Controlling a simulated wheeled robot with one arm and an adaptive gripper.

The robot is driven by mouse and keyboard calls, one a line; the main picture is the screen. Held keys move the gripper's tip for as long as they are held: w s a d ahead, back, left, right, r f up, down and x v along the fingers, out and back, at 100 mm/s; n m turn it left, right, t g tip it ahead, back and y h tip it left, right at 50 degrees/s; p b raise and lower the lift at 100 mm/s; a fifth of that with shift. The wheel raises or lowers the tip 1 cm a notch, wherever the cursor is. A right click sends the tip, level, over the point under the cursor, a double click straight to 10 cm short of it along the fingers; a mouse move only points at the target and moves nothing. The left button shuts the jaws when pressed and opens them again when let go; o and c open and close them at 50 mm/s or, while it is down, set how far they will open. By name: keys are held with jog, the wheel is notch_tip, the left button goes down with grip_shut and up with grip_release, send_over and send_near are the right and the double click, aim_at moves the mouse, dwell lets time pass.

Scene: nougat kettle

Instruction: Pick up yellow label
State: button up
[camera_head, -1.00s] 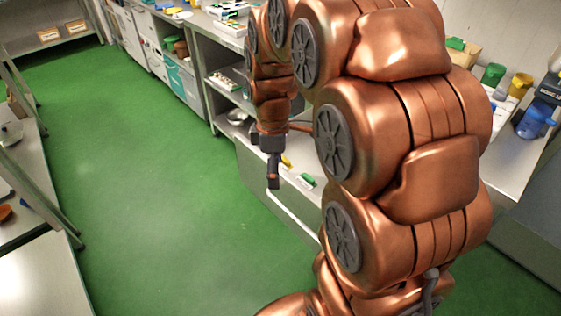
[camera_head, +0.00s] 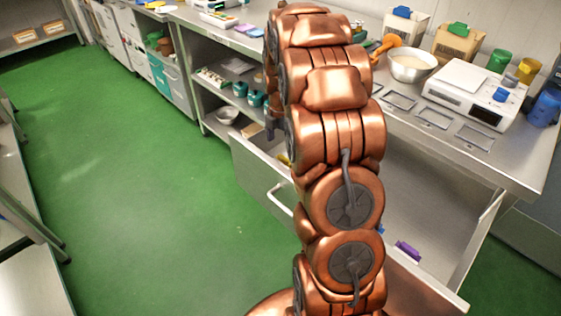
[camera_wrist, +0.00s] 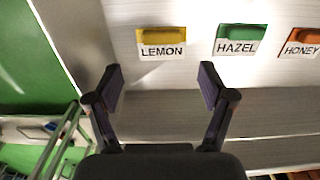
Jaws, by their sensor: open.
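The yellow label (camera_wrist: 161,42), marked LEMON, lies on a pale metal surface at the upper middle of the wrist view. In the head view a bit of yellow (camera_head: 284,160) shows inside the open drawer (camera_head: 262,178), mostly behind my arm. My gripper (camera_wrist: 160,85) is open and empty. In the wrist view its two fingers stand apart, one to each side below the yellow label, not touching it. In the head view the fingers are mostly hidden by my arm.
A green HAZEL label (camera_wrist: 241,40) and an orange HONEY label (camera_wrist: 302,43) lie to the right of the yellow one. A purple piece (camera_head: 408,250) shows farther right in the drawer. The counter above holds a bowl (camera_head: 412,66) and a scale (camera_head: 474,92). Green floor is clear at left.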

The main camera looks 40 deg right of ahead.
aim_at(282, 158)
jog(key=shift+d+f+p, duration=0.15)
jog(key=shift+f+p, duration=0.1)
jog(key=shift+f, duration=1.3)
jog(key=shift+d+f+p, duration=0.1)
jog(key=shift+f+p, duration=0.15)
jog(key=shift+f, duration=1.3)
jog(key=shift+s, duration=0.1)
jog(key=c, duration=0.9)
jog(key=shift+r, duration=0.1)
